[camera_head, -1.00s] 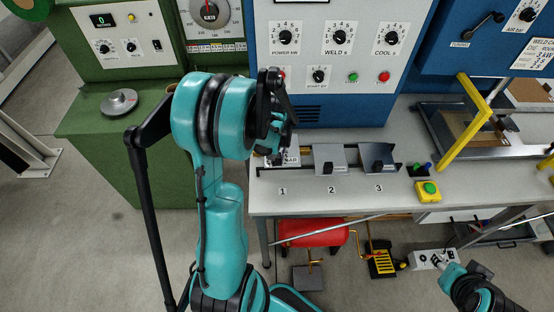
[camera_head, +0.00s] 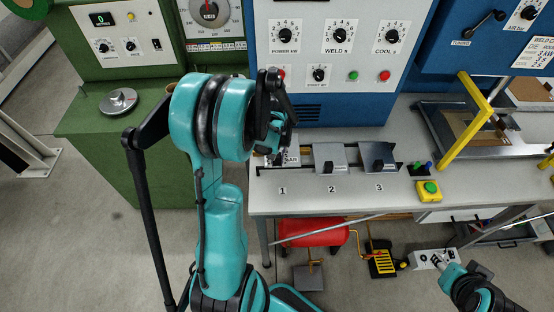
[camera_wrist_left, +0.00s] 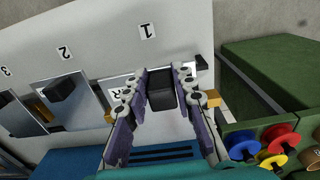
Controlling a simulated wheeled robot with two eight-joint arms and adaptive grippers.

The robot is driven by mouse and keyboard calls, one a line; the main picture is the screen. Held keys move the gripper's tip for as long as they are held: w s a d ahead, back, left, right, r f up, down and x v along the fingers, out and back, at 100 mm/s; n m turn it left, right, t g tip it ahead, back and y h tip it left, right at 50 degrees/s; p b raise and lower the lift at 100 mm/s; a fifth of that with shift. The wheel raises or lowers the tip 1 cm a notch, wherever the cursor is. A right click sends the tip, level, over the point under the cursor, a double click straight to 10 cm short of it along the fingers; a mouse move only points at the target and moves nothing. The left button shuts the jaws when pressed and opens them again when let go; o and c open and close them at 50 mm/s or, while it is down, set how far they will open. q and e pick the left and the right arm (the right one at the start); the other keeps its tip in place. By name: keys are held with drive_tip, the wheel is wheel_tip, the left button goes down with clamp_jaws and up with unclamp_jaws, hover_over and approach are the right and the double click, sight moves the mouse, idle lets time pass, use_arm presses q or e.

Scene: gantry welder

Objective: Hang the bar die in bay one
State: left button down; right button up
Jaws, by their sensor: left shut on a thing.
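My left gripper (camera_wrist_left: 162,104) is shut on the black block-shaped grip (camera_wrist_left: 162,88) of the bar die. The die's pale plate (camera_wrist_left: 118,84) shows beside the fingers, with part of its label readable. The die is at bay one, by the number 1 (camera_wrist_left: 146,31). In the head view the die's label (camera_head: 292,157) shows partly behind my left gripper (camera_head: 276,152), above the number 1 (camera_head: 282,190). The fingers hide most of the die, and I cannot tell whether it rests on the rail (camera_head: 310,172).
Dies with black grips stand in bay two (camera_head: 330,156) and bay three (camera_head: 378,156). A blue welder cabinet (camera_head: 335,108) rises behind the bench. A yellow button box (camera_head: 428,191) sits to the right. A green machine (camera_head: 110,150) stands left. The bench front is clear.

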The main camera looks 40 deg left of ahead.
sight(277, 165)
use_arm(q)
drive_tip(key=shift+f+b, duration=0.55)
drive_tip(key=shift+f, duration=0.1)
drive_tip(key=shift+f+b, duration=2.2)
drive_tip(key=shift+f, duration=0.15)
drive_tip(key=c, duration=1.2)
unclamp_jaws()
drive_tip(key=shift+r, duration=0.15)
wheel_tip(277, 165, up, 12)
drive_tip(key=shift+s+f, duration=0.1)
drive_tip(key=shift+d, duration=0.15)
